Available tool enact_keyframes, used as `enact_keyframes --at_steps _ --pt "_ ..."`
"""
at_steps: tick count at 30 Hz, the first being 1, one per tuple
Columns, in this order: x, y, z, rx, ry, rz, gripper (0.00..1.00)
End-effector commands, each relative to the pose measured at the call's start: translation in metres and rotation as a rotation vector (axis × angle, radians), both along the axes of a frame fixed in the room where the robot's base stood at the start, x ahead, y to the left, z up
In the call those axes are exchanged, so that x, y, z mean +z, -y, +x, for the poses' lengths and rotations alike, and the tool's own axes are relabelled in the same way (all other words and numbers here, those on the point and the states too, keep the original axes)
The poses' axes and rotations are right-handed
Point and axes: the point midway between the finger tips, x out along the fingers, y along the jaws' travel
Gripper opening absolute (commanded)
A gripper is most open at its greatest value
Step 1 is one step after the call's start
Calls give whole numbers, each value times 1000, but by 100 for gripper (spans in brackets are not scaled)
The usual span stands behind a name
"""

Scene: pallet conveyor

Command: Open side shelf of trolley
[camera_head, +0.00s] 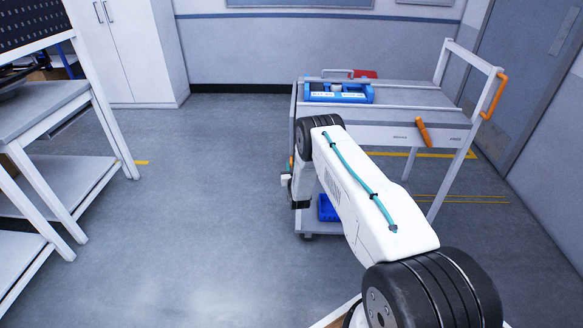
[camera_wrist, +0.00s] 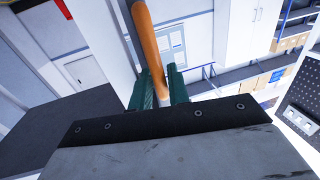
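The grey trolley (camera_head: 390,132) stands right of centre in the camera_head view. It has an orange lever (camera_head: 423,132) on its near side and an orange grip (camera_head: 493,95) on its right push bar. My arm reaches toward the trolley's left end, and my gripper (camera_head: 290,181) is low beside that end, partly hidden by the arm. In the wrist view, an orange handle (camera_wrist: 150,45) runs down between the green fingers of my gripper (camera_wrist: 161,88). The fingers lie close against it on both sides. I cannot make out the side shelf clearly.
A blue tray (camera_head: 338,92) sits on the trolley top, and a blue bin (camera_head: 328,208) is low underneath. A white workbench (camera_head: 45,110) stands at left, with a white cabinet (camera_head: 125,50) behind. The floor between the workbench and trolley is clear.

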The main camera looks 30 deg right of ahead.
Motion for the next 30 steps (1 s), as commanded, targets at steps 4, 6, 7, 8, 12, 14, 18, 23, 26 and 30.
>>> enact_keyframes --at_steps 4,6,7,8,12,14,18,23,26,30 --pt "0 1 3 0 0 0 18" --pt "0 1 3 0 0 0 18" --pt "0 1 3 0 0 0 18" --pt "0 1 3 0 0 0 18" --pt "0 1 3 0 0 0 0" --pt "0 1 3 0 0 0 0" --pt "0 0 3 0 3 5 0" --pt "1 -7 8 0 25 35 0" --pt "2 -17 14 2 50 73 0" --pt "6 -35 26 3 104 152 0"
